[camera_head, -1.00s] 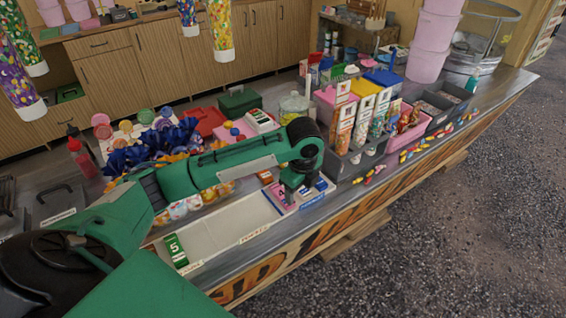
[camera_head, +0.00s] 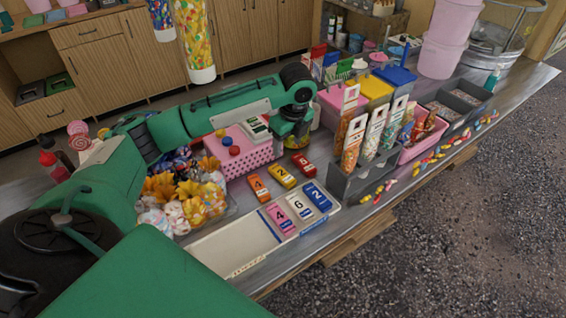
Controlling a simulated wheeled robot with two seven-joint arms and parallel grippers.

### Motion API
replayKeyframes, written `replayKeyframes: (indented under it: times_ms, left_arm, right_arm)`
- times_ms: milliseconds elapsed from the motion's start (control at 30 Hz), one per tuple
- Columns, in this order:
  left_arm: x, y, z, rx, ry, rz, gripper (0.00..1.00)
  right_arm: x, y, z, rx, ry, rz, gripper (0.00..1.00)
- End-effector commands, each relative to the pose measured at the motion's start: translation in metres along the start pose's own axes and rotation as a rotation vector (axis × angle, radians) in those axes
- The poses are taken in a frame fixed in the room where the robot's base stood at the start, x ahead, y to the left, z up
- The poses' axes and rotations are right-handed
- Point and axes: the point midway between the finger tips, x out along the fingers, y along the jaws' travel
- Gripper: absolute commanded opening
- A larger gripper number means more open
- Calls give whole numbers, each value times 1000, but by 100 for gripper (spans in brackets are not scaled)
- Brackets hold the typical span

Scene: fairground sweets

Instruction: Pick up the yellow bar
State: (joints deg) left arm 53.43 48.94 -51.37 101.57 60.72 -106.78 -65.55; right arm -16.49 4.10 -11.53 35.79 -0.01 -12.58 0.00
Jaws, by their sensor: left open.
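The yellow bar (camera_head: 282,176), marked 2, lies flat on the counter between an orange bar (camera_head: 258,188) and a red bar (camera_head: 303,165). My left gripper (camera_head: 296,140) is above and behind this row, beside the pink basket, pointing down. It is open, apart from the yellow bar, and mostly hidden under my green wrist. My right gripper is not in view.
In front, a white tray (camera_head: 213,250) holds a pink bar (camera_head: 280,219), a white bar (camera_head: 299,207) and a blue bar (camera_head: 317,196). A pink basket (camera_head: 245,157) stands behind left; a grey sweets holder (camera_head: 352,184) stands right. The tray's left part is bare.

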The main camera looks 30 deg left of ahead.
Motion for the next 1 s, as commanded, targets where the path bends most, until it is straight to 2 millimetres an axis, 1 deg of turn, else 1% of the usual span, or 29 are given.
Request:
replayKeyframes:
  times_ms: [67, 167, 300, 400, 467, 567, 667, 800, 900, 1000]
  left_arm:
    - [4, 0, 0, 0, 0, 3, 58]
    - [18, 1, 0, -1, 0, 3, 58]
    - [47, 1, 0, -1, 1, 5, 58]
    - [65, 1, 0, -1, 1, 4, 58]
    - [74, 0, 0, -1, 1, 3, 58]
    - [83, 0, 0, -1, 0, 1, 58]
    - [88, 0, 0, -1, 0, 1, 58]
    - [104, 2, 0, 0, 0, 4, 58]
    - [120, 2, 0, 0, 1, 3, 58]
    - [132, 2, 0, 0, 0, 1, 58]
  right_arm:
    - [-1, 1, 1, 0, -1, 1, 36]
    - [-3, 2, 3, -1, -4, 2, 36]
    - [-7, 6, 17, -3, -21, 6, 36]
    - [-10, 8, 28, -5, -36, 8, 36]
    - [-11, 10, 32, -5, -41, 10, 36]
    - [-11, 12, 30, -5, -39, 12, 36]
    - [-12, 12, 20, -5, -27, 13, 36]
    - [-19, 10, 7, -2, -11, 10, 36]
    - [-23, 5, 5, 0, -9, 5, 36]
    - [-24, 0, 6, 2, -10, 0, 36]
